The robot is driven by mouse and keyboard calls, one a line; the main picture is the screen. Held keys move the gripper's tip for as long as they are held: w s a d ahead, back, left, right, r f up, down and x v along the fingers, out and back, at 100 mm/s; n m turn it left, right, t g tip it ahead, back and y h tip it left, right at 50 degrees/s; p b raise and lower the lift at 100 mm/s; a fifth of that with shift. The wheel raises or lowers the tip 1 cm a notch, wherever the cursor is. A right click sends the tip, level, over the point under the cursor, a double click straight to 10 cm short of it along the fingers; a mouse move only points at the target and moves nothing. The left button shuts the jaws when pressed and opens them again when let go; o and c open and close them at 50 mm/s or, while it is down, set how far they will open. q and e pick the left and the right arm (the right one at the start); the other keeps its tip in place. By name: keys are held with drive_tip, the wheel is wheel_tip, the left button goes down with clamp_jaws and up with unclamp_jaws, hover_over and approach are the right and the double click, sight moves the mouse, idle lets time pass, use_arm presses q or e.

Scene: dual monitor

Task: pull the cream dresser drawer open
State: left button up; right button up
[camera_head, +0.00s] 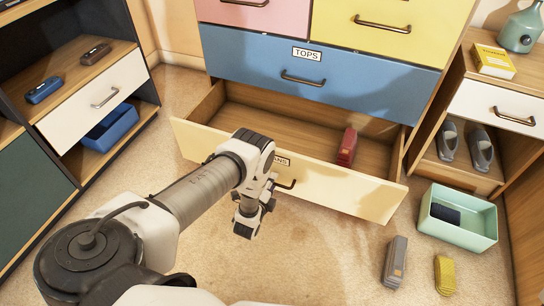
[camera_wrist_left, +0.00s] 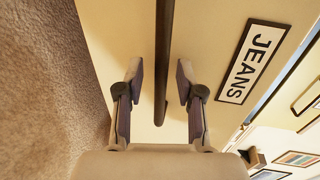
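The cream dresser drawer (camera_head: 340,185) stands pulled out below the blue drawer, its wooden inside showing. Its dark bar handle (camera_head: 287,184) is partly hidden by my left arm. In the left wrist view, the cream front (camera_wrist_left: 225,40) carries a JEANS label (camera_wrist_left: 253,62), and the handle (camera_wrist_left: 164,60) runs between the fingers. My left gripper (camera_head: 257,205) is in front of the drawer front, by the handle. In the wrist view the left gripper (camera_wrist_left: 161,85) is open, with a gap on each side of the bar. My right gripper is not in view.
A dark red item (camera_head: 347,147) lies in the drawer. The blue TOPS drawer (camera_head: 330,68) above is shut. A mint bin (camera_head: 458,235), a grey item (camera_head: 395,262) and a yellow item (camera_head: 445,275) are on the floor at right. Carpet in front of the drawer is clear.

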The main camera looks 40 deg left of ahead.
use_arm(q)
drive_tip(key=v, duration=1.2)
drive_tip(key=shift+a, duration=0.1)
